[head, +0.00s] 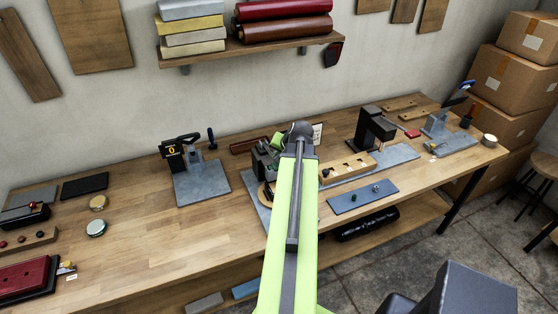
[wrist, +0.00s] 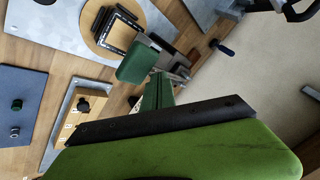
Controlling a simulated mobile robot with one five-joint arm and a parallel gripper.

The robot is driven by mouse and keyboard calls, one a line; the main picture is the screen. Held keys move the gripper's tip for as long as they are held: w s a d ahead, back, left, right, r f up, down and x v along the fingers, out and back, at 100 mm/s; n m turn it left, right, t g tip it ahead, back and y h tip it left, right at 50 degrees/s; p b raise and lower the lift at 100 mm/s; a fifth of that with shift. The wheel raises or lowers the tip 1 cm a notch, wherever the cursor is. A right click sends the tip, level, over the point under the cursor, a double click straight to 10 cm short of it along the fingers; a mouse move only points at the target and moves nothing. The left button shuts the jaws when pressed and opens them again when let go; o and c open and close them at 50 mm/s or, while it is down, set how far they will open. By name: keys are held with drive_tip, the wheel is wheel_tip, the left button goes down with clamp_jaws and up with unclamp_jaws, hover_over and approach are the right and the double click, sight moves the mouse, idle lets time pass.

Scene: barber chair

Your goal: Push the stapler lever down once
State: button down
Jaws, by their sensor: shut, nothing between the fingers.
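The stapler (head: 263,158) appears to be the grey and green machine at the middle of the bench, partly hidden behind my arm. In the wrist view, a dark green block (wrist: 136,64) on it lies just ahead of my gripper. Its lever cannot be made out clearly. My gripper (wrist: 162,76) is shut and empty. Its narrow green fingers show past the black-edged green body at the bottom of the wrist view. They point toward the machine; I cannot tell whether they touch it. In the head view my gripper (head: 300,132) is a dark shape beside the machine.
A counter device (head: 172,152) on a grey plate stands to the left. A dark press (head: 375,128) and a wooden strip with knobs (head: 347,167) stand to the right. A blue mat (head: 345,202) lies near the front edge.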

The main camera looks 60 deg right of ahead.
drive_tip(key=shift+s+a+f+b, duration=0.15)
drive_tip(key=shift+f+b, duration=1.2)
idle(0.9)
drive_tip(key=shift+r, duration=0.1)
idle(0.5)
drive_tip(key=shift+w+d+r+p, duration=0.1)
drive_tip(key=shift+w+r+p, duration=0.05)
drive_tip(key=shift+r+p, duration=0.85)
drive_tip(key=shift+w+d+r+p, duration=0.1)
drive_tip(key=shift+r+p, duration=0.75)
drive_tip(key=shift+p, duration=0.15)
drive_tip(key=r+p, duration=0.5)
drive_tip(key=shift+w+d, duration=0.25)
drive_tip(key=shift+w, duration=0.1)
